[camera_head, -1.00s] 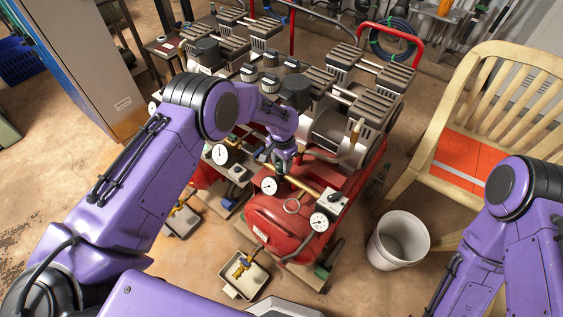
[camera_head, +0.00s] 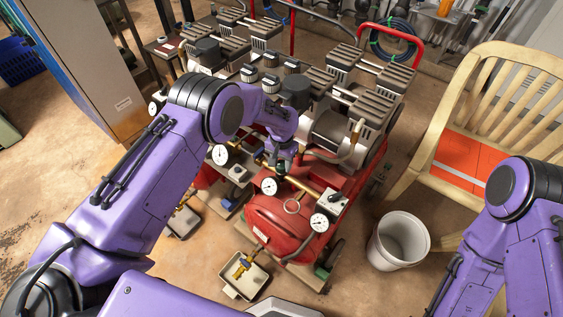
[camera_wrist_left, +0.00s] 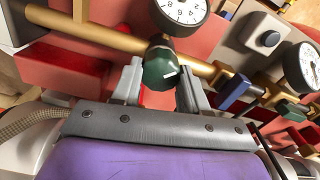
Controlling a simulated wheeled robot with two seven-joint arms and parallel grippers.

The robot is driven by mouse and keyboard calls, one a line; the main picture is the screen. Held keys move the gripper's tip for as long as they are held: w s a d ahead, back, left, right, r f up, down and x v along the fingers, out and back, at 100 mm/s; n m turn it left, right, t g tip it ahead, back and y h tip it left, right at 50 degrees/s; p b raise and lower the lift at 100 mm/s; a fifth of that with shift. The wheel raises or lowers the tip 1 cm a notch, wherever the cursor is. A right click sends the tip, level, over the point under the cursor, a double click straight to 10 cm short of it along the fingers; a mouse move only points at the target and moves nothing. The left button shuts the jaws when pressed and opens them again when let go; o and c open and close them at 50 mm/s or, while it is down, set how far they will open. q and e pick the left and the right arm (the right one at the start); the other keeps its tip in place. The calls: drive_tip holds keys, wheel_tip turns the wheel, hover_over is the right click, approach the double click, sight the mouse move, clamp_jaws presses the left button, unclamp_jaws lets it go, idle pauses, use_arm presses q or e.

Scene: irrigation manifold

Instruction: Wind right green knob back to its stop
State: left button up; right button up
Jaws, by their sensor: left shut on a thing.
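In the left wrist view a dark green round knob (camera_wrist_left: 160,72) with a white mark on its face sits at a brass pipe (camera_wrist_left: 100,38), just below a white dial gauge (camera_wrist_left: 180,8). My left gripper (camera_wrist_left: 158,82) has its grey fingers on either side of this knob and is shut on it. In the head view my left gripper (camera_head: 279,166) reaches down to the brass pipe above the red tank (camera_head: 278,228), and the knob is hidden there. My right gripper is out of view; only its arm shows at the lower right.
A blue valve handle (camera_wrist_left: 235,92) and another green handle (camera_wrist_left: 291,110) are right of the held knob. Gauges (camera_head: 319,222) stand close by on the red compressor. A white bucket (camera_head: 399,241) and a wooden chair (camera_head: 443,150) are to the right.

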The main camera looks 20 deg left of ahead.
sight(281, 163)
use_arm(q)
drive_tip(key=shift+w, duration=0.1)
drive_tip(key=o, duration=1.1)
drive_tip(key=shift+c, duration=0.2)
wheel_tip(281, 163, up, 11)
drive_tip(key=shift+f, duration=0.2)
